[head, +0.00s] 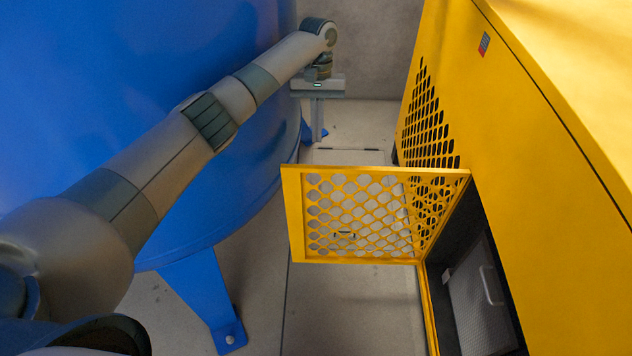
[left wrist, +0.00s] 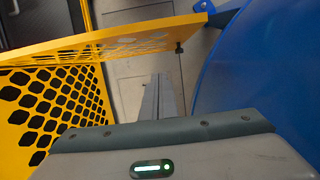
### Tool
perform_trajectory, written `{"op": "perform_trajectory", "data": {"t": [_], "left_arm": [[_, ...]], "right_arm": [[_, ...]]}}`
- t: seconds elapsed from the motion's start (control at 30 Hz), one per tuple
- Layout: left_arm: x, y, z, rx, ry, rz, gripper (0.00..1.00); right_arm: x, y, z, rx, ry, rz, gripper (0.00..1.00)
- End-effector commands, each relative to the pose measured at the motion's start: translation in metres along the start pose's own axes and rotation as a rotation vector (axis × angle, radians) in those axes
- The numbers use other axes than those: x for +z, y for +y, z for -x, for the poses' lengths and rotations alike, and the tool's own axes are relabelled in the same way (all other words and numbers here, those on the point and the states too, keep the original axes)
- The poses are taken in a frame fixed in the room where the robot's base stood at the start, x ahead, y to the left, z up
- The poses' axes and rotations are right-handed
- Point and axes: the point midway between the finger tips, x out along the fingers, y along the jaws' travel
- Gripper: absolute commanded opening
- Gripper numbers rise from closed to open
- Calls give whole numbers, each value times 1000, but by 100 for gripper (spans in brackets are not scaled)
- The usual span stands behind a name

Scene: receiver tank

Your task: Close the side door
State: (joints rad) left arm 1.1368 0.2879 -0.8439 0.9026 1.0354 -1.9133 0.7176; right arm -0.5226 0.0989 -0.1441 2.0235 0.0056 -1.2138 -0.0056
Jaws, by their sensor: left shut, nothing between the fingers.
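The side door (head: 293,215) is a yellow panel with a perforated grid. It stands open, sticking out to the left from the yellow cabinet (head: 540,170), with the dark opening (head: 470,260) showing on its near side. My left gripper (head: 318,138) is shut and empty, its fingers pointing down. In the head view it is beyond the door, near the door's free end. In the left wrist view the shut fingers (left wrist: 160,85) show against the floor, and the door (left wrist: 120,42) crosses the picture above them. I cannot tell whether they touch it. My right gripper is not in view.
A large blue tank (head: 150,80) on blue legs (head: 205,300) fills the left side, close to my left arm. A filter-like panel with a handle (head: 485,290) is inside the opening. Bare concrete floor (head: 340,310) lies between tank and cabinet. A grey wall (head: 375,50) closes the back.

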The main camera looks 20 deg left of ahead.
Motion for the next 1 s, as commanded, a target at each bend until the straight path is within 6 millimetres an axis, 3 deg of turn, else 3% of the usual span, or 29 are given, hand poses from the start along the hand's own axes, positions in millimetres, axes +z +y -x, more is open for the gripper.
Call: {"op": "perform_trajectory", "data": {"t": [0.23, 0.67, 1.0], "left_arm": [[-3, 0, -10, 0, 1, 0, 0], [-2, 0, -12, 0, 0, 0, 0], [-2, 0, -46, -1, -2, 0, 0]], "right_arm": [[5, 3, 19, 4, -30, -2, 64], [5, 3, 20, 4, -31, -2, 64], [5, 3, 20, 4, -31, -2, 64]]}}
